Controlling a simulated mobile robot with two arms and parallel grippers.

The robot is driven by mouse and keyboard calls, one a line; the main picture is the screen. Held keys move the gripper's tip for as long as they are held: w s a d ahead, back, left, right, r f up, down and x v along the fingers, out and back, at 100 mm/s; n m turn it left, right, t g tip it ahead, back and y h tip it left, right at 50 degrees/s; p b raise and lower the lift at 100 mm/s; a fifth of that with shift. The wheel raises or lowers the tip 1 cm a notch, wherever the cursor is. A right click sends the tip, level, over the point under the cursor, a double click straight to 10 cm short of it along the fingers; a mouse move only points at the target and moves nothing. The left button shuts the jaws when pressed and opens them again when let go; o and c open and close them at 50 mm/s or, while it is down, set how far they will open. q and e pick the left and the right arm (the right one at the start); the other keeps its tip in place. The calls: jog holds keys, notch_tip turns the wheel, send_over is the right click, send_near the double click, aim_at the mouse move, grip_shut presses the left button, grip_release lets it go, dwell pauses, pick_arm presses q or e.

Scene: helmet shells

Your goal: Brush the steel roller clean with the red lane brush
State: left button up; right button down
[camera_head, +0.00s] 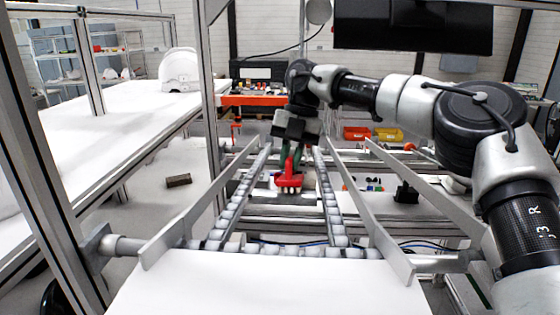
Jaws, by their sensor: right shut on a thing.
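My right gripper (291,152) reaches in from the right and points down over the middle of the lane. It is shut on the red lane brush (289,179), which hangs below the fingers with its toothed lower edge down. The brush is between the two rails of small wheels. I cannot tell whether it touches anything under it. A steel roller (125,246) shows as a grey bar end at the near left of the lane. Whether this is the task's roller is unclear, and its middle is hidden. My left gripper is not in view.
Slanted metal guide rails (190,213) flank the lane on both sides. A white table top (270,285) lies in front, clear. A white bench (120,135) at left carries a white helmet shell (180,70). Red (357,133) and yellow bins (389,134) stand behind.

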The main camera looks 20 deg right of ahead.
jog(key=shift+s+d+f+b, duration=0.1)
jog(key=shift+s+d+b, duration=0.2)
jog(key=shift+d, duration=0.2)
jog(key=shift+s+d+f+b, duration=0.1)
jog(key=shift+s+d+b, duration=0.05)
jog(key=shift+s+d, duration=0.3)
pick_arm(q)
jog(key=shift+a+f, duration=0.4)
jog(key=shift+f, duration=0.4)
pick_arm(e)
jog(key=shift+s+d, duration=0.25)
jog(key=shift+s, duration=0.05)
jog(key=shift+r, duration=0.2)
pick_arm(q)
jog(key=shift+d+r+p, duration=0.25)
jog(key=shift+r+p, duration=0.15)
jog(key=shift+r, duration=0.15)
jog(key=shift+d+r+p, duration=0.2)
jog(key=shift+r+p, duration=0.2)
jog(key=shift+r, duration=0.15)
pick_arm(e)
send_near(302, 177)
jog(key=shift+w+d+f, duration=0.1)
jog(key=shift+w+f, duration=0.1)
jog(key=shift+f, duration=0.15)
jog(key=shift+d+r, duration=0.1)
